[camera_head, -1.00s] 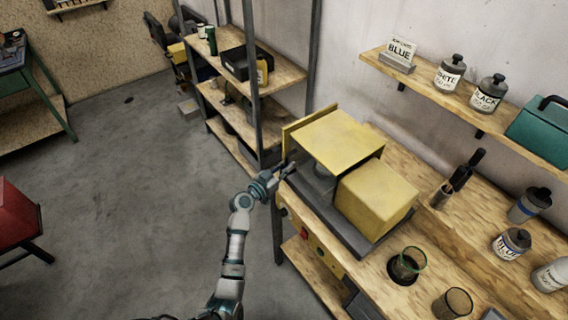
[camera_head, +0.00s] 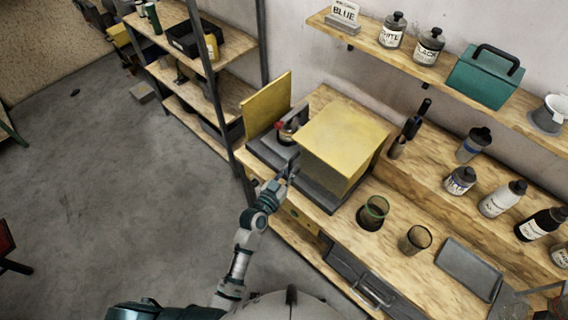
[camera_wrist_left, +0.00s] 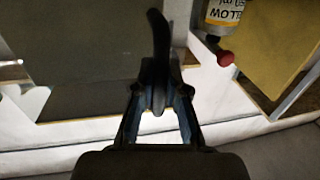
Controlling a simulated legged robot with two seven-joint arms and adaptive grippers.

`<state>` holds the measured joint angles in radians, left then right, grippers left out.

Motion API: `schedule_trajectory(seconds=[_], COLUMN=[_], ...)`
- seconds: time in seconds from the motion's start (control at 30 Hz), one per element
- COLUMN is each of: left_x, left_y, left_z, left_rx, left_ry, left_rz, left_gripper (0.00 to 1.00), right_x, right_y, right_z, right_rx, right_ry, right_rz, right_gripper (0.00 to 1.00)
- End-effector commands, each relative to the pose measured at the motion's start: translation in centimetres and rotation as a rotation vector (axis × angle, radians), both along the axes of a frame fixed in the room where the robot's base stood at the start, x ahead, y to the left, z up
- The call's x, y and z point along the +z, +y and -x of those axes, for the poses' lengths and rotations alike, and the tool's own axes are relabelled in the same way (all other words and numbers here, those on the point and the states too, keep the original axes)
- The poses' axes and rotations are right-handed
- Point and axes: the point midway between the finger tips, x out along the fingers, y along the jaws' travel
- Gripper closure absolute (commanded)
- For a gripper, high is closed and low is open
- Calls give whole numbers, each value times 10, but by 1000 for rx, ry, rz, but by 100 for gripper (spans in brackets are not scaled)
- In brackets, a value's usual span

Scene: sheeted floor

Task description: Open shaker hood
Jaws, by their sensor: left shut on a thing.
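The shaker stands on the wooden bench, with its yellow hood (camera_head: 345,138) at the right part of its dark base (camera_head: 262,150). The left part is uncovered and shows a paint can with a red part (camera_head: 288,130); in the left wrist view the can (camera_wrist_left: 228,14) has a partly readable label. An upright yellow panel (camera_head: 266,105) stands at the left end. My left gripper (camera_head: 288,172) is at the hood's front left edge, shut on a dark handle, which shows between the fingers in the left wrist view (camera_wrist_left: 159,40). My right gripper is not in view.
Two glass cups, the nearer one (camera_head: 417,239), sit in the bench right of the shaker. A metal shelf rack (camera_head: 207,65) stands at the left.

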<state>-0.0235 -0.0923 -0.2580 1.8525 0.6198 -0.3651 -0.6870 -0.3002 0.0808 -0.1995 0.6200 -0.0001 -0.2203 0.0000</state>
Motion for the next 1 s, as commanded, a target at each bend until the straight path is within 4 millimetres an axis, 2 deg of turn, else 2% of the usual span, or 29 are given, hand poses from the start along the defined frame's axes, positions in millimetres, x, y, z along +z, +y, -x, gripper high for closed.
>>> schedule_trajectory(seconds=[0.27,0.3,0.4,0.77,0.87,1.0], left_x=[4,4,3,0,0,-1], left_y=[-2,-1,-1,2,8,21], left_z=[0,0,0,4,15,43], left_rx=[0,0,0,1,1,0], left_ry=[-7,-7,-6,-2,-1,-1], left_rz=[6,6,5,1,0,-3], left_gripper=[100,85,61,61,61,61], right_x=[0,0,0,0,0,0], right_y=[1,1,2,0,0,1], right_z=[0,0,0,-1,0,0], right_rx=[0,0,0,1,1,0], right_ry=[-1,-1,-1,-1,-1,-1], right_rz=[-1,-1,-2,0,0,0], right_gripper=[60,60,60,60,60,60])
